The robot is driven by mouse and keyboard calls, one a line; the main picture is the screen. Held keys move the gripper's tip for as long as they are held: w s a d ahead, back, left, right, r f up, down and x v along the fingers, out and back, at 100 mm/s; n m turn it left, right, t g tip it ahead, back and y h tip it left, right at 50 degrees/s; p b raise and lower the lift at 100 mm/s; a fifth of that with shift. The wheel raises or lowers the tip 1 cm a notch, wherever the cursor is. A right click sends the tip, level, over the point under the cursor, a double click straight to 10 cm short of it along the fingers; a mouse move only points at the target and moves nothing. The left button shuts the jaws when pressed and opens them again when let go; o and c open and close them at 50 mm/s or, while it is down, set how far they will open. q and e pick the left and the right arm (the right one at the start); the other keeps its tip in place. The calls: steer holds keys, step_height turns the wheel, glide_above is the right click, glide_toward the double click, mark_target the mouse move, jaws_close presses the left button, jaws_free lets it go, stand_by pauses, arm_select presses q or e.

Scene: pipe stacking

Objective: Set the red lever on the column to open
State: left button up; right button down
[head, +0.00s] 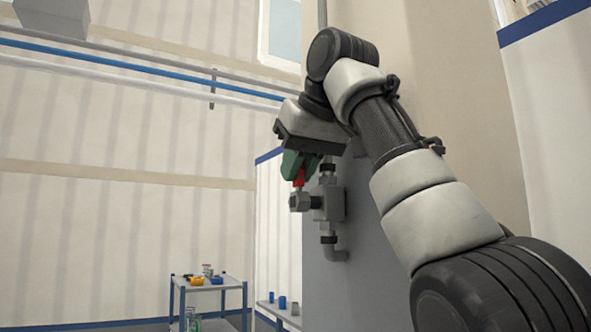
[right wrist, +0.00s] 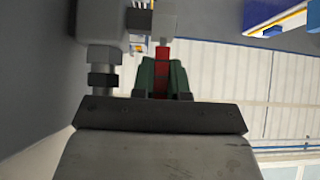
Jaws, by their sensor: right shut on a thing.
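The red lever (head: 299,178) sits on a grey valve (head: 329,203) mounted on the grey column (head: 362,280). In the head view the lever stands up from the valve's front end, its upper part hidden between my fingers. My right gripper (head: 299,165), with green fingers, comes down from above and is shut on the lever. In the right wrist view the red lever (right wrist: 162,58) runs between the green fingers of my right gripper (right wrist: 162,75), with the grey valve (right wrist: 103,45) beside it. My left gripper is not in view.
A small cart (head: 209,284) with yellow, red and blue items stands at the lower left, away from the arm. A ledge with blue cups (head: 282,302) is left of the column's foot. Pipes (head: 130,75) run along the left wall. Space left of the valve is free.

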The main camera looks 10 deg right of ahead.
steer(key=shift+r, duration=0.1)
stand_by(0.3)
steer(key=c, duration=1.5)
jaws_free()
steer(key=o, duration=0.4)
steer(key=shift+w, duration=0.15)
steer(key=shift+c, duration=0.2)
